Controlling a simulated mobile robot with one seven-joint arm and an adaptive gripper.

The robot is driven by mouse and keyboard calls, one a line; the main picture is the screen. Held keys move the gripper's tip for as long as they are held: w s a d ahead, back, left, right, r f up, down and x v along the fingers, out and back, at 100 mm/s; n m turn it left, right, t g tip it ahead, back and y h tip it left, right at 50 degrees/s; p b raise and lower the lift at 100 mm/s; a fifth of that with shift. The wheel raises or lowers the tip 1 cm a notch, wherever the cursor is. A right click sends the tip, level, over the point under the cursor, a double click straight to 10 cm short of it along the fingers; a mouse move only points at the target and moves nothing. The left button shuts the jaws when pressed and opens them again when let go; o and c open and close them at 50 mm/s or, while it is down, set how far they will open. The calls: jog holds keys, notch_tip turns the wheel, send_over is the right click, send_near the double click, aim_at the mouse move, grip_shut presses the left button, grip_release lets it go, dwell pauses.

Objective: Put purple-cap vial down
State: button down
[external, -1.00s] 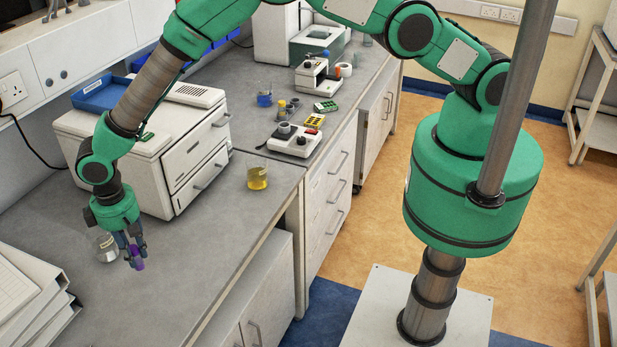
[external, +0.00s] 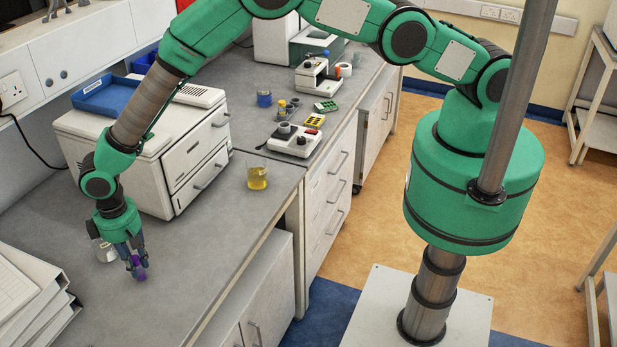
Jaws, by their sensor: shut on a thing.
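The purple-cap vial (external: 141,274) is between the fingers of my gripper (external: 137,264), which is shut on it. Its purple part shows at the fingertips; the rest is hidden by the fingers. My gripper points down over the grey bench (external: 190,262) at the left, close to the bench top. I cannot tell whether the vial touches the bench.
A clear flask (external: 104,251) stands just left of my gripper, partly behind it. White binders or trays (external: 35,300) are at lower left. A white drawer unit (external: 185,165) stands behind. A beaker of yellow liquid (external: 257,178) is to the right. Bench right of my gripper is clear.

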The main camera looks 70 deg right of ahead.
jog(key=c, duration=1.5)
grip_release()
jog(key=shift+r+b, duration=0.7)
jog(key=shift+r, duration=5.35)
